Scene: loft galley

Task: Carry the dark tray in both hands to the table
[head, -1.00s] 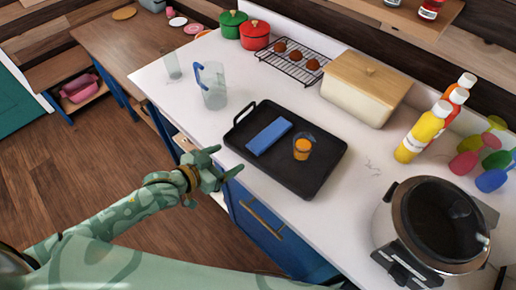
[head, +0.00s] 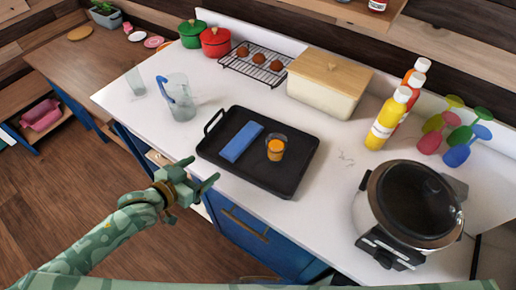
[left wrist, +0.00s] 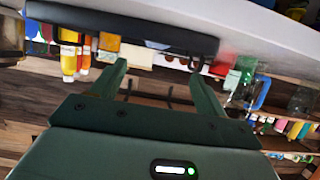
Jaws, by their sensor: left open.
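The dark tray (head: 290,186) lies flat on the white counter near its front edge, with a raised handle at its left end. It carries a blue block-like item (head: 241,142) and a small glass of orange drink (head: 276,149). My left gripper (head: 202,172) is open and empty, just off the counter's front edge by the tray's near left side, apart from it. In the left wrist view the tray's dark edge (left wrist: 120,25) passes beyond the open fingers (left wrist: 160,78). My right gripper is not in view. A brown wooden table (head: 85,58) stands at the far left.
A clear jug (head: 180,98) and an empty glass (head: 135,82) stand left of the tray. A cooling rack (head: 253,66) and a cream bin (head: 325,88) are behind it. Bottles (head: 388,122) and a round cooker (head: 410,205) stand to the right. Blue cabinets (head: 245,235) are below.

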